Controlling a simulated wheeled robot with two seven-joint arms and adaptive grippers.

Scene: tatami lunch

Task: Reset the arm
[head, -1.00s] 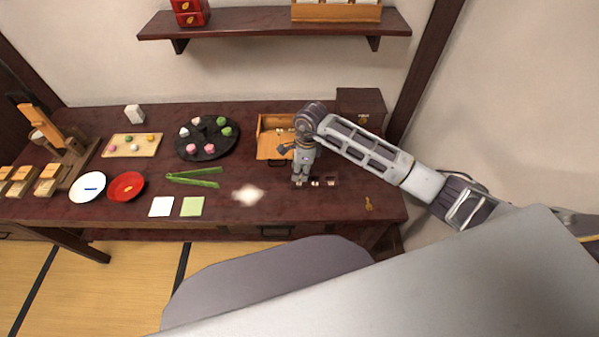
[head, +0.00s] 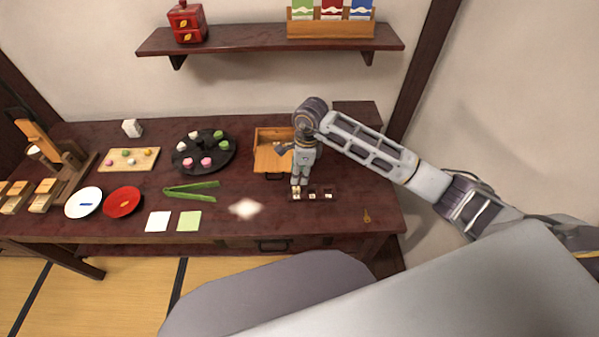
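My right gripper (head: 299,183) points down over a small dark tray (head: 328,197) near the right front of the dark red table. The arm comes in from the right, past the table's right edge. The fingertips are at or just above the tray's left part; they are small, and I cannot tell whether they are open or shut, or touching anything. My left gripper is out of view.
An open wooden drawer box (head: 270,159) stands just left of my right wrist. Green tongs (head: 191,190), a black round plate (head: 185,161), a red plate (head: 122,203) and a white plate (head: 80,209) lie further left. A shelf (head: 270,40) hangs above.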

